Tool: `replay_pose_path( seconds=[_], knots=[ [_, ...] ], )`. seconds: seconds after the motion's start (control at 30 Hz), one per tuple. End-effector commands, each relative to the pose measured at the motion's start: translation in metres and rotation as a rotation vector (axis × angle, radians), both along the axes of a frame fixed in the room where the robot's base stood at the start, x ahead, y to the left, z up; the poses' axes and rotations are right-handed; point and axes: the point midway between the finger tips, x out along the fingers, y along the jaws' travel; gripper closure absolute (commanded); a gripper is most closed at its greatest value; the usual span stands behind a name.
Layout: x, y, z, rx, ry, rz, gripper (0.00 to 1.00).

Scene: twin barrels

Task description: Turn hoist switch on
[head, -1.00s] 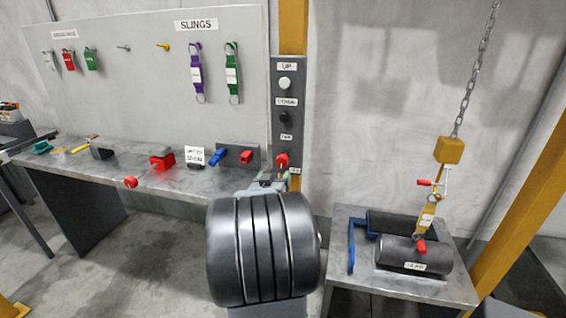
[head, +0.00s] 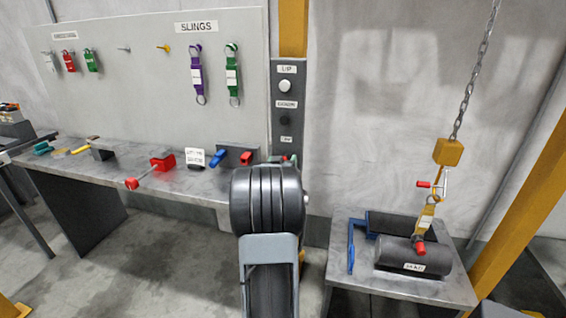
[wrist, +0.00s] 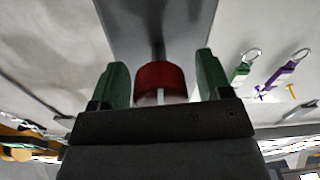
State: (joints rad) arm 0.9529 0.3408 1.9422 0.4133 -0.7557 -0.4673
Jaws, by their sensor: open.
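The hoist control panel (head: 287,100) is a grey upright box on a yellow post, with labels, a white button (head: 285,86) and a black button (head: 285,120). Its red switch knob (wrist: 158,76) shows in the wrist view, with a white mark on it. My gripper (wrist: 161,70) is open, its green fingers on either side of the knob in that view. The gap looks narrower at the left finger; I cannot tell whether it touches. In the head view my arm hides the knob and most of the gripper (head: 288,160).
A workbench (head: 85,170) with tools stands left, below a board (head: 140,90) of hanging slings. At right, a dark cylindrical load (head: 413,256) lies on a small table (head: 395,287) below a chain and yellow hook block (head: 448,151). A yellow post (head: 520,210) stands far right.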

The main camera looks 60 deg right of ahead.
Motion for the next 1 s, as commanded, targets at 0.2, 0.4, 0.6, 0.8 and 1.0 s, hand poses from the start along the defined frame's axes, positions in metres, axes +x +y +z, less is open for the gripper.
replay_pose_path(
  seconds=[0.2,0.4,0.6,0.8,1.0],
  knots=[
    [0.0000,0.0001,0.0001,0.000,0.000,0.000,0.32],
    [0.0000,0.0002,0.0002,0.000,0.000,0.000,0.52],
    [-0.0001,0.0003,0.0002,0.000,0.000,0.000,0.71],
    [-0.0001,0.0003,-0.0003,0.001,-0.005,0.000,0.78],
    [-0.0002,0.0004,-0.0030,0.017,-0.060,0.000,0.78]
  ],
)
